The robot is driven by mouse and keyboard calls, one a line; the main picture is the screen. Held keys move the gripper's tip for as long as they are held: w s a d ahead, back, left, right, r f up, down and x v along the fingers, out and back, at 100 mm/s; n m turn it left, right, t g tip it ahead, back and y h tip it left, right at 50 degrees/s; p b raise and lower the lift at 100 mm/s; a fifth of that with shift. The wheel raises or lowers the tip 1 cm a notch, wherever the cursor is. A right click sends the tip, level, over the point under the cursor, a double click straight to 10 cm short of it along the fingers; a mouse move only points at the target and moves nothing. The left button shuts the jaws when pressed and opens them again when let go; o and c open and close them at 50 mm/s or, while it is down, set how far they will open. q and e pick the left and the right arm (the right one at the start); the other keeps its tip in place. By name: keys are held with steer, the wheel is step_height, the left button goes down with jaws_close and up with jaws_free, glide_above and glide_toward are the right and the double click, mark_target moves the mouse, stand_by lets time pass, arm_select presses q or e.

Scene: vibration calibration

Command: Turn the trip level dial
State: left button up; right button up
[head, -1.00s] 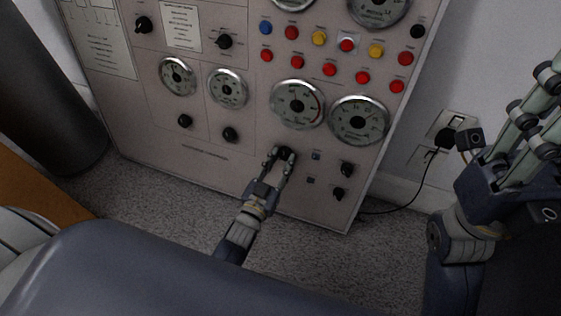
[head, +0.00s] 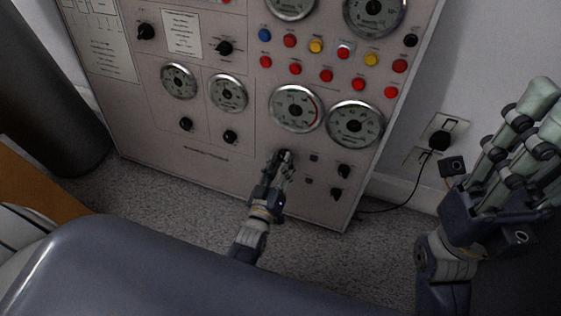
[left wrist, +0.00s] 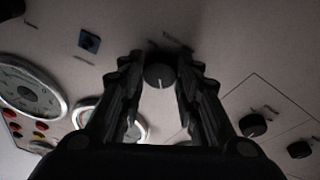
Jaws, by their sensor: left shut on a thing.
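A grey control panel (head: 190,135) stands upright against the wall. A small black dial sits low on it, under the round gauges. In the left wrist view this dial (left wrist: 159,76) shows a pale pointer line and lies between my fingertips. The label above it is too blurred to read. My left gripper (head: 284,160) is shut on the dial; its fingers hide most of the dial in the head view. In the left wrist view my left gripper (left wrist: 160,80) has a finger on each side of the dial. My right gripper (head: 545,125) is raised at the right, empty, its fingers extended and apart.
Gauges (head: 295,108), red buttons (head: 326,76) and other black knobs (head: 344,171) surround the dial. A plugged-in cord (head: 428,172) runs from a wall outlet (head: 441,133) at the right. A dark cylinder (head: 45,90) stands at the left. Carpet is clear before the panel.

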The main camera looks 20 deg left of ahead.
arm_select(q)
steer(key=shift+n, duration=0.6)
steer(key=o, duration=1.1)
steer(key=shift+c, duration=0.2)
steer(key=s, duration=0.7)
steer(key=shift+s, duration=0.25)
